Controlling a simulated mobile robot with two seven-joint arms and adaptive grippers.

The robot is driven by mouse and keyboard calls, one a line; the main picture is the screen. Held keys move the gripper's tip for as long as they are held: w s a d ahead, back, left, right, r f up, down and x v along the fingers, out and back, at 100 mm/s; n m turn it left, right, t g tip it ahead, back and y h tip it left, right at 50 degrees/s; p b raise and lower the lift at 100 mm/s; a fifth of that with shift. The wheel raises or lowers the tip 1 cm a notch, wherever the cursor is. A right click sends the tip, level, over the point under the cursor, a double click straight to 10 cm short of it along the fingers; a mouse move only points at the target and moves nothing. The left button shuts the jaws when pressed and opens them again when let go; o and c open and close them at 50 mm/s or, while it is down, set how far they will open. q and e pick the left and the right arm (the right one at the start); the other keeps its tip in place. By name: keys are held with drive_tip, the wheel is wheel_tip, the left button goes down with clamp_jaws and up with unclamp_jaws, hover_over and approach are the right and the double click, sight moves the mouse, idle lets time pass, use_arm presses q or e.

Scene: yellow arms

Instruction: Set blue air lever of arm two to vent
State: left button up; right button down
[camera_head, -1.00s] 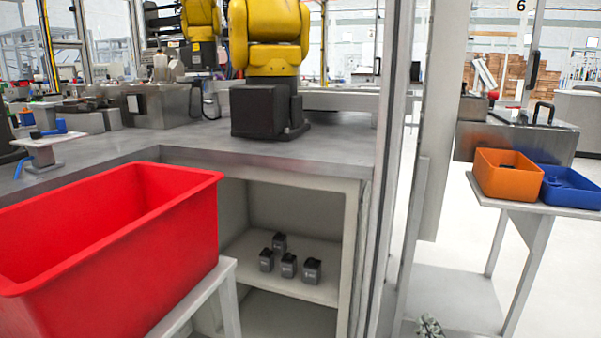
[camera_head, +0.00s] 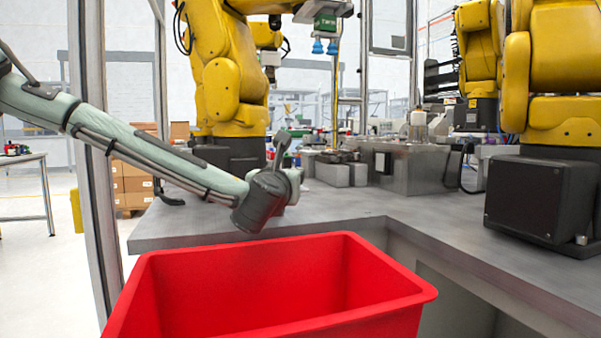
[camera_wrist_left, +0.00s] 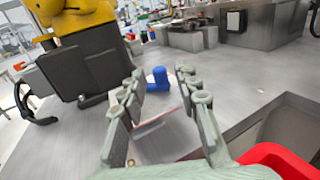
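In the left wrist view a blue lever (camera_wrist_left: 157,80), with a short upright part, sits on a light plate on the grey bench. It appears between and beyond the fingers of my left gripper (camera_wrist_left: 161,75), which are spread open and empty. A gap seems to remain between fingertips and lever. In the head view my left arm (camera_head: 160,145) reaches in from the left over the bench, its wrist (camera_head: 265,200) above the red bin's back rim. The fingers and the lever are hidden there. My right gripper is in neither view.
A large red bin (camera_head: 390,306) stands in front of the grey bench (camera_head: 345,205). Yellow robot arms (camera_head: 222,90) (camera_head: 560,75) with dark bases stand on the bench. A vertical post (camera_head: 92,190) is at the left, close to my left arm.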

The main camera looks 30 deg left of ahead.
use_arm(q)
drive_tip(key=shift+w+a+f, duration=0.2)
drive_tip(key=shift+w+a, duration=0.1)
drive_tip(key=shift+w, duration=0.15)
drive_tip(key=x, duration=0.6)
drive_tip(key=shift+w+a, duration=0.2)
drive_tip(key=shift+w, duration=0.15)
drive_tip(key=shift+c, duration=0.6)
clamp_jaws()
